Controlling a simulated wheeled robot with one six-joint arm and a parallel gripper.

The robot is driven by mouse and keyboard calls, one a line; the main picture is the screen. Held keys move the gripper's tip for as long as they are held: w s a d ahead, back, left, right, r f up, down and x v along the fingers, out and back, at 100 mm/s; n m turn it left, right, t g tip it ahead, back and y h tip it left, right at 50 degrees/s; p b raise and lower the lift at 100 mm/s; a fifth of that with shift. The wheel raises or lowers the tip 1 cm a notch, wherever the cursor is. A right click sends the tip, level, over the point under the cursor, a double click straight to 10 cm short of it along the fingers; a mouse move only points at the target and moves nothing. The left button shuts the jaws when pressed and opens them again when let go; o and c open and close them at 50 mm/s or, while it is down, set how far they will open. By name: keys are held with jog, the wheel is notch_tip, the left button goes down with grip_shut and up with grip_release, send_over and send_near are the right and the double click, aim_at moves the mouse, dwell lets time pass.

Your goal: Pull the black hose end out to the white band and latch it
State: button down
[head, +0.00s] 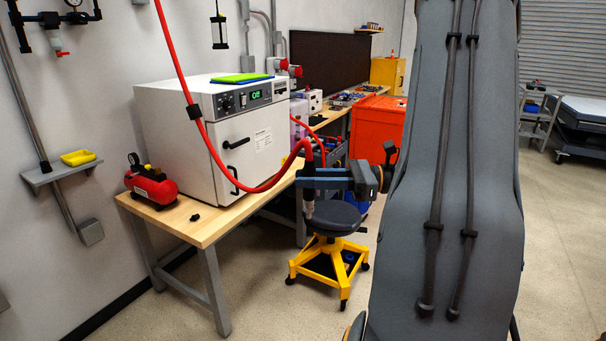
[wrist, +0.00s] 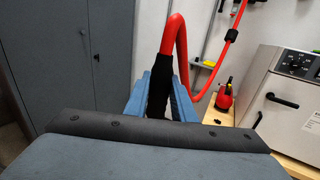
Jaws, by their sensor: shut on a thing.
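The black hose end (wrist: 158,82) is a dark sleeve on the end of a red hose (wrist: 177,40). My gripper (wrist: 160,98) is shut around this sleeve, with blue-grey fingers on both sides of it in the wrist view. In the head view my gripper (head: 308,181) holds the hose end upright, in front of the bench corner and above a stool. The red hose (head: 231,176) loops up from it, across the front of the white oven, and out at the top. A black collar (head: 194,111) sits on the hose. I cannot make out a white band or a latch.
The white oven (head: 173,136) stands on a wooden bench (head: 207,224) with a small red tank (head: 150,187). A black-topped stool with a yellow base (head: 328,252) stands below my gripper. An orange cabinet (head: 376,130) is behind.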

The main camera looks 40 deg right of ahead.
jog(key=shift+s+d, duration=2.25)
jog(key=shift+s, duration=5.05)
jog(key=w+a, duration=0.3)
jog(key=w, duration=0.8)
jog(key=shift+w+a, duration=0.25)
jog(key=shift+a, duration=0.05)
jog(key=w+a+b, duration=0.2)
jog(key=w+a, duration=0.2)
jog(key=w, duration=1.1)
jog(key=w+a+b, duration=0.2)
jog(key=w+a, duration=0.3)
jog(key=w, duration=1)
jog(key=shift+w+a, duration=0.2)
jog(key=shift+w, duration=0.1)
